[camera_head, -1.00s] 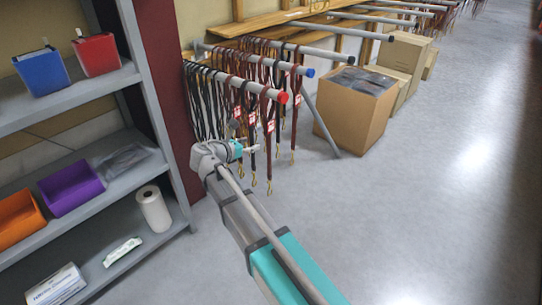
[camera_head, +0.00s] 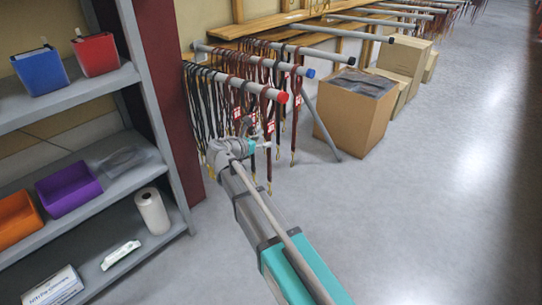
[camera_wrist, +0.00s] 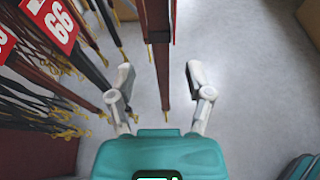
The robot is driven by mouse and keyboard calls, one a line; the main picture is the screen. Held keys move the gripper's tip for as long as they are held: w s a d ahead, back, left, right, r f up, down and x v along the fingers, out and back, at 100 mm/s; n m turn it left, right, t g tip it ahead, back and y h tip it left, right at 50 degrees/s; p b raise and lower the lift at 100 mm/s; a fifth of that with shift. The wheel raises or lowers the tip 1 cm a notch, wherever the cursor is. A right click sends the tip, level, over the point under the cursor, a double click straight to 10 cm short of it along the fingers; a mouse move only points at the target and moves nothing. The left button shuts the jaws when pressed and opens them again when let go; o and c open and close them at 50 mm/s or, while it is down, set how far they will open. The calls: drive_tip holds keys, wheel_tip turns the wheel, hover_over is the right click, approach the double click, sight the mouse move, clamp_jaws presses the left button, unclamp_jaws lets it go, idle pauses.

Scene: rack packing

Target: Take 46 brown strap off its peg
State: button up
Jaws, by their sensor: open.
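Dark brown and black straps with brass clips (camera_head: 245,80) hang from grey pegs in the head view. My gripper (camera_wrist: 159,73) is open in the wrist view. One brown strap (camera_wrist: 158,35) hangs between its two fingers, apart from both. No number shows on this strap, so I cannot tell whether it is 46. A red tag (camera_wrist: 52,22) to its left reads like 66 or 99. In the head view my gripper (camera_head: 262,146) is by the lower part of the straps on the front, red-tipped peg (camera_head: 283,97).
A blue-tipped peg (camera_head: 309,73) and a black-tipped peg (camera_head: 350,60) lie behind. A cardboard box (camera_head: 350,118) stands to the right. A grey shelf unit (camera_head: 165,120) with bins stands at the left. The floor at the right is clear.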

sight(268, 140)
drive_tip(key=shift+b+x, duration=0.45)
drive_tip(key=shift+x, duration=1.55)
drive_tip(key=shift+d, duration=0.1)
drive_tip(key=shift+s, duration=0.1)
clamp_jaws()
